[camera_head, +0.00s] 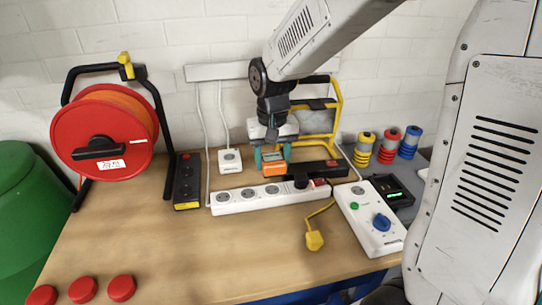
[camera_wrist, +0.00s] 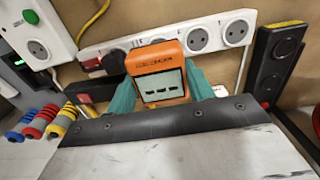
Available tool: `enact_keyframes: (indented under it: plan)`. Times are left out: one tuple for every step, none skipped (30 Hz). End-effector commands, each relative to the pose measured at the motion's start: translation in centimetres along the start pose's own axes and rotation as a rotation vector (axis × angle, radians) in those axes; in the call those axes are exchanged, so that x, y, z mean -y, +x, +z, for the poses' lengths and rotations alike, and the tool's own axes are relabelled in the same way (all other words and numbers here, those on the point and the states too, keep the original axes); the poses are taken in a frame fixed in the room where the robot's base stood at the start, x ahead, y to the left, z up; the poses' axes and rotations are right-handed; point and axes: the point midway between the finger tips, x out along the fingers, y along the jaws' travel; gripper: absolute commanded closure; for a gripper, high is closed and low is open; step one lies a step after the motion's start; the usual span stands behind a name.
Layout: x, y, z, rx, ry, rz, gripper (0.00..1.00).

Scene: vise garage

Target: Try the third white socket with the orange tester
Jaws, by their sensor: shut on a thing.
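The white socket strip (camera_head: 231,207) lies on the bench and also runs across the wrist view (camera_wrist: 217,32). A black plug (camera_head: 301,182) sits near its right, red-switch end in the head view. The third socket from the left (camera_head: 272,190) is bare in the head view; in the wrist view the tester partly hides it. My gripper (camera_head: 272,158) has its teal fingers shut on the orange tester (camera_head: 273,169), which shows a small three-part display in the wrist view (camera_wrist: 162,82). The tester is behind the strip in the head view, apart from the sockets; its pins are hidden.
A black strip (camera_head: 322,168) lies close behind the white one. A white box with a blue knob (camera_head: 370,220) and yellow plug (camera_head: 314,240) are right. The front bench is mostly clear.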

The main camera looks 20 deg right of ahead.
Motion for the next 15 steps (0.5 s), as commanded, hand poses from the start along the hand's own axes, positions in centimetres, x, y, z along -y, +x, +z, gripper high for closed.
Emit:
enact_keyframes:
  plan:
    - [0.0, 0.0, 0.0, 0.000, 0.000, 0.000, 0.90]
    - [0.0, 0.1, 0.0, 0.000, 0.000, 0.000, 0.90]
    - [0.0, 0.2, 0.0, 0.001, 0.000, 0.000, 0.90]
    - [0.0, 0.3, 0.0, 0.001, 0.000, 0.000, 0.90]
    - [0.0, 0.5, 0.0, 0.001, 0.000, 0.000, 0.90]
    - [0.0, 0.7, 0.0, 0.001, 0.000, 0.000, 0.90]
    - [0.0, 0.9, 0.0, 0.001, 0.000, 0.000, 0.90]
    - [0.0, 1.1, 0.0, 0.001, 0.000, 0.000, 0.90]
    - [0.0, 1.5, 0.0, 0.001, 0.000, 0.000, 0.90]
    - [0.0, 1.8, 0.0, 0.002, 0.000, 0.000, 0.90]
    - [0.0, 2.1, 0.0, 0.002, 0.000, 0.000, 0.90]
    - [0.0, 2.5, 0.0, 0.002, 0.000, 0.001, 0.90]
    - [0.0, 2.8, 0.0, 0.003, 0.000, 0.001, 0.90]
    - [0.0, 3.1, 0.0, 0.003, 0.000, 0.001, 0.90]
    - [0.0, 3.5, 0.0, 0.002, 0.000, 0.001, 0.90]
